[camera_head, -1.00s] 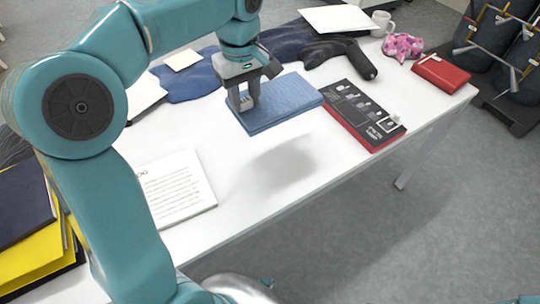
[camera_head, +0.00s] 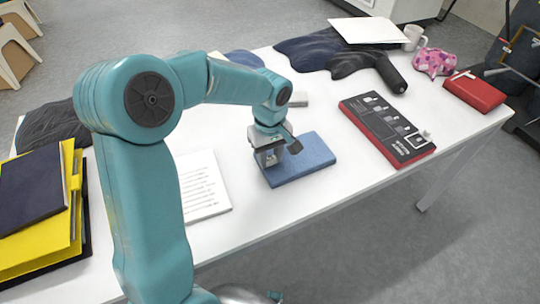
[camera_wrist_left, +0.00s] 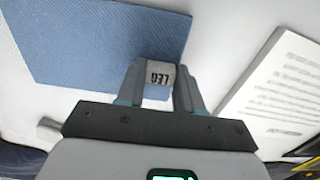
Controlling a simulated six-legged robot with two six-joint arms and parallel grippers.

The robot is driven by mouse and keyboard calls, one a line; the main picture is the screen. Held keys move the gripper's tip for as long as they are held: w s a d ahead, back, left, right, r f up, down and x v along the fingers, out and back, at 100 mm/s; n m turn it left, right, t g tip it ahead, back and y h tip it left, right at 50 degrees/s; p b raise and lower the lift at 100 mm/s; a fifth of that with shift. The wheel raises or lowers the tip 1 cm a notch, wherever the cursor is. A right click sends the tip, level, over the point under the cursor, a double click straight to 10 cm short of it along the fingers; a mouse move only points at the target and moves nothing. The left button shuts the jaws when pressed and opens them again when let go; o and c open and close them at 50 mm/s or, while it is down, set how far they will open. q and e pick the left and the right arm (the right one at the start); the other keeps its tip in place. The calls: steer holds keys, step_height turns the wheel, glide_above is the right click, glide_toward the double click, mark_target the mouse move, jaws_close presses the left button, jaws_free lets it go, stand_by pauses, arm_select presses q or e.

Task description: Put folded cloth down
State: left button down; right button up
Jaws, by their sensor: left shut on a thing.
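The folded cloth (camera_head: 305,160) is a flat blue rectangle lying level at the table's front middle. It is on the white table (camera_head: 330,195) or very close above it; I cannot tell which. My left gripper (camera_head: 271,158) is shut on the cloth's left edge. In the left wrist view the cloth (camera_wrist_left: 105,42) reaches away from the fingers, and a small grey tab with dark letters (camera_wrist_left: 160,74) shows between my left gripper's fingertips (camera_wrist_left: 158,66). My right gripper is not in view.
A printed white sheet or pad (camera_head: 203,186) lies left of the cloth. A black and red box (camera_head: 388,128) lies to its right. Dark garments (camera_head: 320,52), a mug (camera_head: 413,38), a pink cloth (camera_head: 434,62) and a red box (camera_head: 474,92) are farther back. Yellow folders (camera_head: 62,240) are at left.

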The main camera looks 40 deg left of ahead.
arm_select(q)
steer(key=shift+r, duration=0.1)
steer(key=c, duration=0.7)
jaws_free()
steer(key=shift+f, duration=0.2)
steer(key=shift+c, duration=0.2)
steer(key=shift+r, duration=0.1)
steer(key=shift+r, duration=0.25)
step_height(320, 180, up, 12)
steer(key=p, duration=0.2)
steer(key=shift+f, duration=0.15)
steer(key=shift+s+d, duration=0.1)
steer(key=shift+s, duration=0.05)
